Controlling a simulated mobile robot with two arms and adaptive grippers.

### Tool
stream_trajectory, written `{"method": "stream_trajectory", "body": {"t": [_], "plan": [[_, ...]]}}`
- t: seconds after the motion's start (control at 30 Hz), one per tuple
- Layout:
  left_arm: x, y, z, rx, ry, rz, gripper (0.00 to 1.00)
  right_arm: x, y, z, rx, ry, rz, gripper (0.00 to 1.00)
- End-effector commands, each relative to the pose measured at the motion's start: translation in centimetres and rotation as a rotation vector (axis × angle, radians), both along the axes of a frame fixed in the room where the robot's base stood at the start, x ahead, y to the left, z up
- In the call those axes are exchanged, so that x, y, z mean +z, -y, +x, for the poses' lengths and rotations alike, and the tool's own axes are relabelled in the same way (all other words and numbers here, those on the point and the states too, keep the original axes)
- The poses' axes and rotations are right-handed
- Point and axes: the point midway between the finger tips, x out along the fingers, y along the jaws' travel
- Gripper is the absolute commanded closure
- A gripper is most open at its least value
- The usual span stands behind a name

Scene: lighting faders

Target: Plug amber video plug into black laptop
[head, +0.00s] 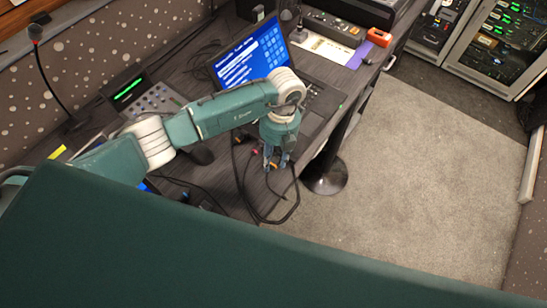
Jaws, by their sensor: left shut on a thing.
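The black laptop (322,101) stands open on the dark desk, with its lit blue screen (250,56) facing the front right. My left arm reaches across in front of it and hides part of its keyboard side. My left gripper (274,163) points down near the laptop's front edge, shut on a small plug. An amber patch, apparently the amber video plug (283,164), shows at the fingertips. A black cable loops down beside it. The laptop's sockets cannot be made out. My right gripper is out of view.
A reddish plug end (254,153) and black cables lie close to the gripper. A mixer panel (158,101) and gooseneck microphone (37,33) are at left. An orange item (379,37) lies at the back. A round dark stool base (325,176) stands on clear grey carpet.

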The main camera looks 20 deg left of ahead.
Motion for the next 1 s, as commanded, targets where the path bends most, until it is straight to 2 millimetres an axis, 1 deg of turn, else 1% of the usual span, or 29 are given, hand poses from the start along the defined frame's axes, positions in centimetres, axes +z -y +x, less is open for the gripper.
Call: {"method": "stream_trajectory", "body": {"t": [0.07, 0.1, 0.17, 0.2, 0.47, 0.57, 0.67, 1.0], "plan": [[0.2, 0.2, 0.4, 0.000, 0.012, -0.006, 0.87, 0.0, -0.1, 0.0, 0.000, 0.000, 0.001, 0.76], [0.2, 0.2, 0.4, 0.000, 0.012, -0.006, 0.61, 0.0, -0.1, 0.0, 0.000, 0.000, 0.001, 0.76], [0.2, 0.2, 0.4, 0.000, 0.012, -0.005, 0.49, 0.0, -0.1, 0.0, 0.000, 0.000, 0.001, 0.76], [0.2, 0.2, 0.4, 0.000, 0.011, -0.005, 0.45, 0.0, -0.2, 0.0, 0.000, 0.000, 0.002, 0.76], [0.2, 0.1, 0.3, 0.000, 0.008, -0.004, 0.45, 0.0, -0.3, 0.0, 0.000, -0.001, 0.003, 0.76], [0.5, 0.1, 0.4, 0.000, 0.009, -0.004, 0.45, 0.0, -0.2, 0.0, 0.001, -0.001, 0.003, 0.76], [1.6, 0.2, 0.6, 0.000, 0.011, -0.004, 0.45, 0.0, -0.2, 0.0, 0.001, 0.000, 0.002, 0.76], [8.6, 0.5, 1.5, 0.000, 0.011, -0.003, 0.45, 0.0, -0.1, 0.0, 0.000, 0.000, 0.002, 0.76]]}}
